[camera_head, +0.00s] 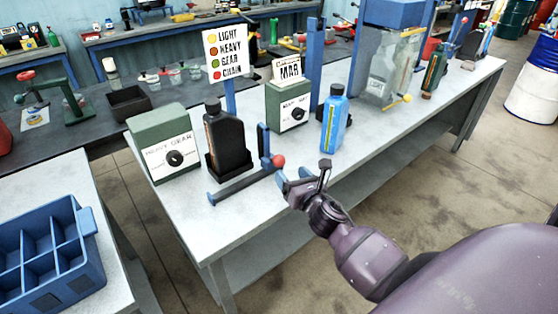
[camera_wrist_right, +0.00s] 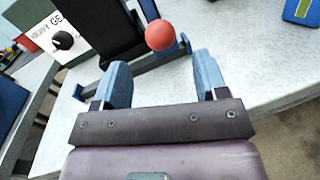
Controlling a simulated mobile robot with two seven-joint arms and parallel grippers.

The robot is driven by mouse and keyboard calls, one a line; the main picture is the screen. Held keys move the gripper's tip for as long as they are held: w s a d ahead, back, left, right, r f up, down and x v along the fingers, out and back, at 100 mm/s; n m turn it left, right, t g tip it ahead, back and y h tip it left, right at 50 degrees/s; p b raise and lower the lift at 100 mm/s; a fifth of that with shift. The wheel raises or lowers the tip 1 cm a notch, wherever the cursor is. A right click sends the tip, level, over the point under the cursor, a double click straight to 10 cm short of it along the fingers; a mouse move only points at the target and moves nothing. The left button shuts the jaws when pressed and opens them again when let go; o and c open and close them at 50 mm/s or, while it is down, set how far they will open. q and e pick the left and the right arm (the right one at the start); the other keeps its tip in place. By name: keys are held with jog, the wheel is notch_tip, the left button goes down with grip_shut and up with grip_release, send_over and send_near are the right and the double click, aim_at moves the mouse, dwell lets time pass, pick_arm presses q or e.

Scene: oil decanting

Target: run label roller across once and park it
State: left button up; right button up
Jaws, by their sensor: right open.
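The label roller appears to be the blue device (camera_head: 244,188) with a long low rail, an upright post and a red ball knob (camera_head: 278,161), standing at the table's front edge. A black bottle (camera_head: 225,138) with an orange-edged label stands upright just behind the rail in a dark holder. My right gripper (camera_head: 303,179) is open and empty, just right of the knob. In the right wrist view, the red ball (camera_wrist_right: 160,35) shows ahead of the gap between the blue fingers (camera_wrist_right: 163,78), apart from both. My left gripper is not in view.
A green-grey box with a GEAR dial (camera_head: 166,150) stands left of the bottle. A similar dial box (camera_head: 288,107) and a blue bottle (camera_head: 333,118) stand to the right. A blue divided crate (camera_head: 85,265) is on the left table. The table front right of the roller is clear.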

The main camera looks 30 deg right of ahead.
aim_at(282, 164)
jog(key=w, duration=0.5)
jog(key=w+d, duration=0.1)
jog(key=w, duration=0.1)
jog(key=shift+w, duration=0.3)
jog(key=c, duration=1.2)
jog(key=a, duration=0.6)
jog(key=s+a, duration=0.1)
jog(key=a, duration=1.1)
jog(key=shift+s, duration=0.25)
grip_shut()
